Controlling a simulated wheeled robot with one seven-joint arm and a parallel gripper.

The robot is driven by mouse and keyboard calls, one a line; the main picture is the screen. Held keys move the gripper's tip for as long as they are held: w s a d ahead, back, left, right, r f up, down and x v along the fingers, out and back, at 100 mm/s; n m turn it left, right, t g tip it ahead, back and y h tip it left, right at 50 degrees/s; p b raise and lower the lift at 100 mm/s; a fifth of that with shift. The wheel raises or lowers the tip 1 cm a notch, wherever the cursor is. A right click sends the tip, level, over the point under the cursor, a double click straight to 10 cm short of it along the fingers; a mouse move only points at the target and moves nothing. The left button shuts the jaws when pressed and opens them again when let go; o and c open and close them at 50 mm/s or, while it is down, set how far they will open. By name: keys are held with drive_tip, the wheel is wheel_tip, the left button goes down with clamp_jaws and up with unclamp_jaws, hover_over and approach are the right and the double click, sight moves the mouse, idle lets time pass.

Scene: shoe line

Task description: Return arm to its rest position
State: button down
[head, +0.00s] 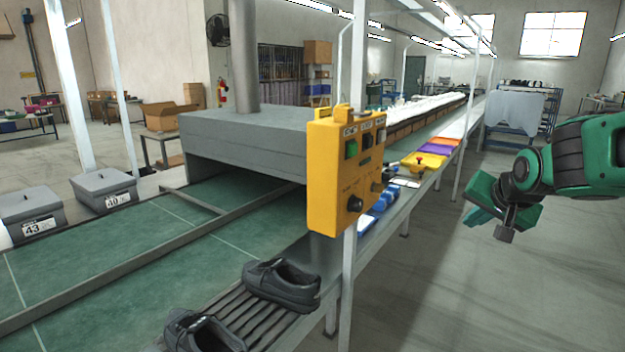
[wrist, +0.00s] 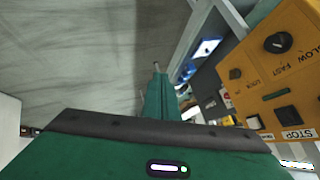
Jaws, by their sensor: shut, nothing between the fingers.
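My arm (head: 585,155), green with dark joints, reaches in from the right edge of the head view. My gripper (head: 476,214) hangs in open air over the floor, to the right of the line and clear of it. In the wrist view the slim green fingers of my gripper (wrist: 157,72) are together with nothing between them. The yellow control box (head: 345,170) is left of my gripper, apart from it. It shows upside down at the right of the wrist view (wrist: 280,75), with SLOW, FAST and STOP labels.
Two dark shoes (head: 281,287) (head: 200,333) stand on the roller rack at the front. A white post (head: 348,290) stands under the control box. Grey lidded boxes (head: 104,188) (head: 28,213) sit beside the green belt (head: 120,250). The grey floor (head: 530,290) around my gripper is clear.

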drive_tip(key=s+d+f+g, duration=0.1)
drive_tip(key=s+f+g, duration=0.2)
drive_tip(key=s, duration=0.8)
drive_tip(key=s+d+f+n+g+y, duration=0.1)
drive_tip(key=s+f+g, duration=0.2)
drive_tip(key=s, duration=0.7)
drive_tip(key=s+d+f+g, duration=0.1)
drive_tip(key=s+f+g, duration=0.2)
drive_tip(key=s, duration=0.8)
wheel_tip(320, 180, down, 2)
drive_tip(key=shift+s+d+f+n, duration=0.1)
drive_tip(key=shift+s+d+n, duration=0.2)
drive_tip(key=shift+s+d, duration=0.05)
drive_tip(key=shift+a, duration=0.1)
